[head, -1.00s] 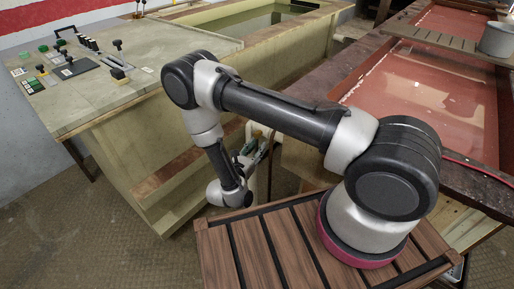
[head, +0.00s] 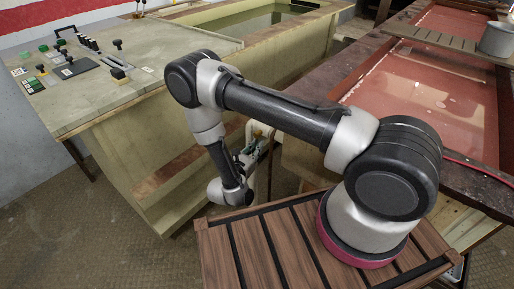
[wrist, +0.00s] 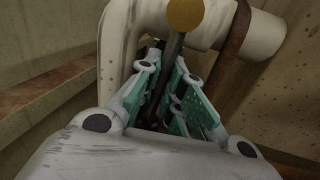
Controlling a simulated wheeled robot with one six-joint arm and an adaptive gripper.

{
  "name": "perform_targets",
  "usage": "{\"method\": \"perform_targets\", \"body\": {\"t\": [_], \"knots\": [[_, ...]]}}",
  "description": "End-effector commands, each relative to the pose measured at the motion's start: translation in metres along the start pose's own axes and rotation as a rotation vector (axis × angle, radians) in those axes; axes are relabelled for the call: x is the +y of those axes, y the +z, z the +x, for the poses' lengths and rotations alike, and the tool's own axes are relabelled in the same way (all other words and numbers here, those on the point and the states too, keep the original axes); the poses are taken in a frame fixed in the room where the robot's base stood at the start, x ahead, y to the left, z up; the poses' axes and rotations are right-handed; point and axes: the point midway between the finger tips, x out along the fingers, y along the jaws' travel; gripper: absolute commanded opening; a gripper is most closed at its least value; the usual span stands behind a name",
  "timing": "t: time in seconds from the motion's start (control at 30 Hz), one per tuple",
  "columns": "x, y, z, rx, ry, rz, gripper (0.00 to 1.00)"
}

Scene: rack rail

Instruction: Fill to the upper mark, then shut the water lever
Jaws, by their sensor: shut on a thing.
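My gripper (wrist: 172,78) reaches low beside a white pipe (wrist: 250,32) in the wrist view. Its green-padded fingers are shut on a dark lever (wrist: 176,46), whose stem runs up between them toward a round brass-coloured disc (wrist: 185,14). The gripped part is mostly hidden by the fingers. In the head view my gripper (head: 250,152) is small and partly hidden beside the tank, below my arm. A pale tank (head: 322,42) at the back holds greenish water (head: 268,20). I cannot make out an upper mark in either view.
A control bench (head: 150,105) with several knobs and levers stands at the left. A red-bottomed basin (head: 420,100) with a dark rim lies at the right, with a grey pot (head: 497,40) on a slatted board (head: 440,42). A rusty pipe (wrist: 233,50) runs close to my fingers.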

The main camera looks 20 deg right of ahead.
Motion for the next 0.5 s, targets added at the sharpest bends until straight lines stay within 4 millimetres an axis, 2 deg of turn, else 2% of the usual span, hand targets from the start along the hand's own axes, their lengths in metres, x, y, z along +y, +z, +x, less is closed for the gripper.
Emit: {"method": "perform_targets", "body": {"t": [0.5], "knots": [[0.022,0.004,0.004,-0.071,0.001,0.356,0.00]]}}
